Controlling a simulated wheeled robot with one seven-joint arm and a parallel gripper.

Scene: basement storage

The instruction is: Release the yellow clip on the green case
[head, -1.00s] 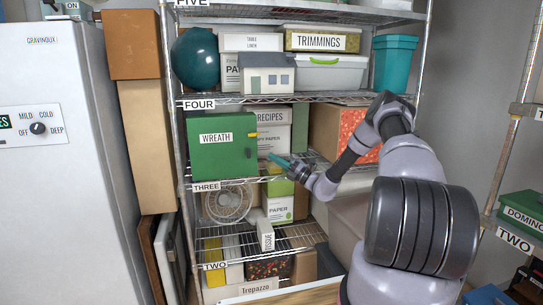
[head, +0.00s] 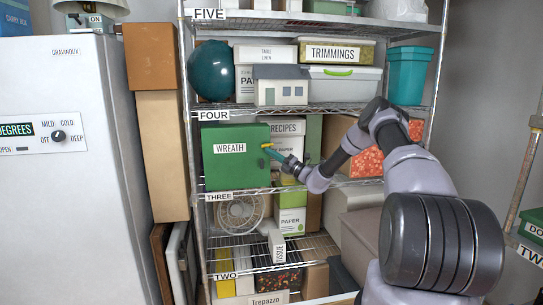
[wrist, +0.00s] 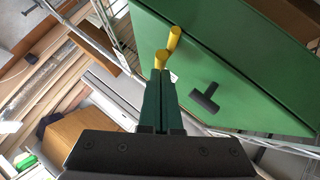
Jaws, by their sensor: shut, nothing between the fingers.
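The green case (head: 236,161) labelled WREATH stands on the shelf marked THREE. Its yellow clip (head: 266,146) shows at the case's right edge, just at the fingertips of my gripper (head: 271,151). In the wrist view the yellow clip (wrist: 173,40) sticks out from the green case (wrist: 225,60) just beyond the tips of my gripper (wrist: 160,75). The fingers are together with nothing between them. A second yellow piece sits right at the fingertips; I cannot tell whether they touch it. A dark T-shaped handle (wrist: 206,97) is on the same face of the case.
A RECIPES box (head: 286,128) stands behind my gripper, and a box with a red pattern (head: 366,160) is to the right on the same shelf. The TRIMMINGS box (head: 336,52) and teal bucket (head: 408,75) are on the shelf above. A white fridge (head: 60,180) stands left.

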